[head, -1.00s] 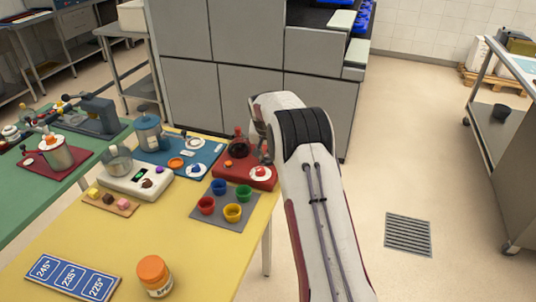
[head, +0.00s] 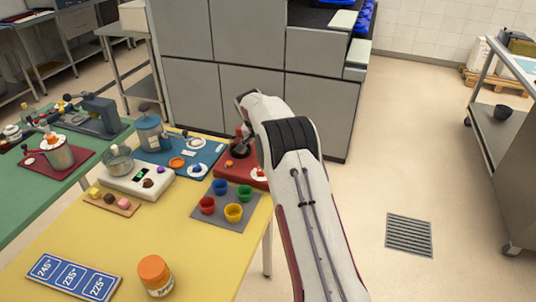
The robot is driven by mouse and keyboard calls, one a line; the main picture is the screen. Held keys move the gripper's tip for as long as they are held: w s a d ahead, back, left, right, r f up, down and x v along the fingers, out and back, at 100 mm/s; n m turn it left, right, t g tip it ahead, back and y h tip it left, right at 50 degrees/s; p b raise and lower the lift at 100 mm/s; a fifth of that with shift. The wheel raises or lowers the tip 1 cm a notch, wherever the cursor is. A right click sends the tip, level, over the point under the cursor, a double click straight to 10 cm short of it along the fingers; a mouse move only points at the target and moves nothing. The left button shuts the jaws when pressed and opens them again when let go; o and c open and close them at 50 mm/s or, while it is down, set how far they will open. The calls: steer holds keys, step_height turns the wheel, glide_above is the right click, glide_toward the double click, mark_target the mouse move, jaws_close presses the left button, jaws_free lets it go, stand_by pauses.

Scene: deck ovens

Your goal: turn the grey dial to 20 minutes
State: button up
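I cannot make out a grey dial with minute marks for certain. A red unit (head: 228,178) at the back right of the yellow table carries a dark round part (head: 239,150) and a white disc with a red knob (head: 259,174). My arm partly covers this unit. A blue panel (head: 178,176) beside it carries an orange ring (head: 177,162), a white disc with a blue knob (head: 196,169) and a pale disc at the back. My gripper (head: 243,131) is at the red unit, mostly hidden behind my arm; its fingers are too small and covered to read.
A grey mat (head: 211,217) with several coloured cups, a white scale (head: 127,182), an orange-lidded jar (head: 154,277) and a blue temperature sign (head: 74,278) occupy the yellow table (head: 120,240). Grey cabinets (head: 245,100) stand behind. The table's front middle is mostly clear.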

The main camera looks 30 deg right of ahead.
stand_by(0.3)
steer(key=o, duration=1.1)
steer(key=shift+r, duration=0.1)
steer(key=v, duration=0.5)
steer(key=shift+s+a, duration=1.2)
steer(key=shift+a, duration=0.4)
steer(key=shift+s+a, duration=1.15)
steer(key=shift+a, duration=0.45)
steer(key=shift+s+a, duration=1.2)
steer(key=shift+a, duration=0.4)
